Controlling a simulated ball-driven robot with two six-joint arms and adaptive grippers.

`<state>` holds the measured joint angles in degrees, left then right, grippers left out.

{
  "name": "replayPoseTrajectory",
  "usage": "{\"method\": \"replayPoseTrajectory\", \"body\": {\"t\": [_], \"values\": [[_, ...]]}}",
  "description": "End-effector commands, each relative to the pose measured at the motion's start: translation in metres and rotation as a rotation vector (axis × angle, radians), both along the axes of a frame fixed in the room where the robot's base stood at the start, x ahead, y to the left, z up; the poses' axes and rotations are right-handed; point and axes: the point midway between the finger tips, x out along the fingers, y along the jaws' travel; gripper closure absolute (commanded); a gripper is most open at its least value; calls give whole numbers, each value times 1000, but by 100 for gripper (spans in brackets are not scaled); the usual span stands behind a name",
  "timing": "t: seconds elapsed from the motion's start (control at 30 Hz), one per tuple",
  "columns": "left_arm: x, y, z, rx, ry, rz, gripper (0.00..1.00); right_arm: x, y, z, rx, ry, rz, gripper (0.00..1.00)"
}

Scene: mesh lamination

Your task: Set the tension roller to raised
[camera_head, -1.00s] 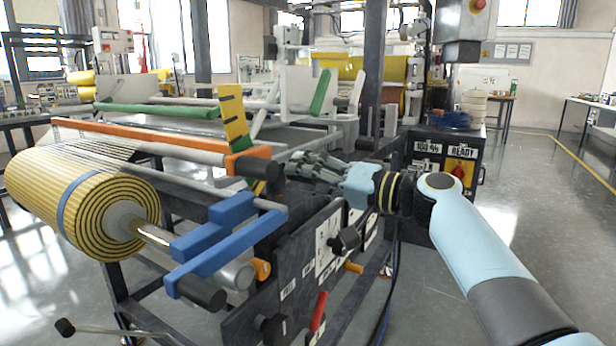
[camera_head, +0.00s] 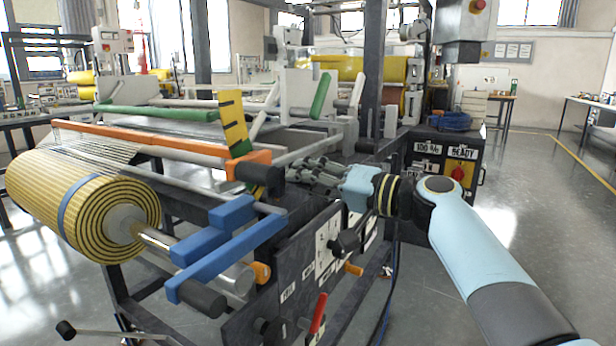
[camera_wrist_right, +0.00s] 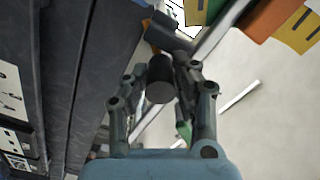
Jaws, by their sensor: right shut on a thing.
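An orange bar (camera_head: 140,139) spans the front of the machine and looks like the tension roller's frame. Its near orange end (camera_head: 249,158) carries a short black round grip (camera_head: 258,173). It sits low beside a yellow plate with black marks (camera_head: 234,122). My right gripper (camera_head: 294,173) is at this near end, reaching in from the right. In the right wrist view, its fingers stand on either side of a dark cylinder (camera_wrist_right: 160,80), which appears to be the black grip. The gripper is shut on it. My left gripper is not in view.
A yellow-banded roll (camera_head: 85,205) and a blue bracket (camera_head: 222,248) are at the front left. Below my right gripper, the side panel carries a dark knob (camera_head: 345,243) and a red handle (camera_head: 319,312). A control cabinet (camera_head: 440,205) stands behind. Open floor lies to the right.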

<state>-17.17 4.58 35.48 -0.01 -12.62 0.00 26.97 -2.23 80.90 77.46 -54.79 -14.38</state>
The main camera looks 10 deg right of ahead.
Motion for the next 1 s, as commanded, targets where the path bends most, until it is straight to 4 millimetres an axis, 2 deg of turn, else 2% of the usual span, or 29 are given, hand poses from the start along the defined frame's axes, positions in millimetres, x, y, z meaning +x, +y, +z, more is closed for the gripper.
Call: {"method": "replayPoseTrajectory", "body": {"t": [0.27,0.7,1.0], "values": [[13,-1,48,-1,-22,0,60,-19,15,39,94,117,7,100],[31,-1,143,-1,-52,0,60,-46,36,117,315,409,9,100],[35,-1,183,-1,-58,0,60,-50,40,151,419,547,7,100]]}}
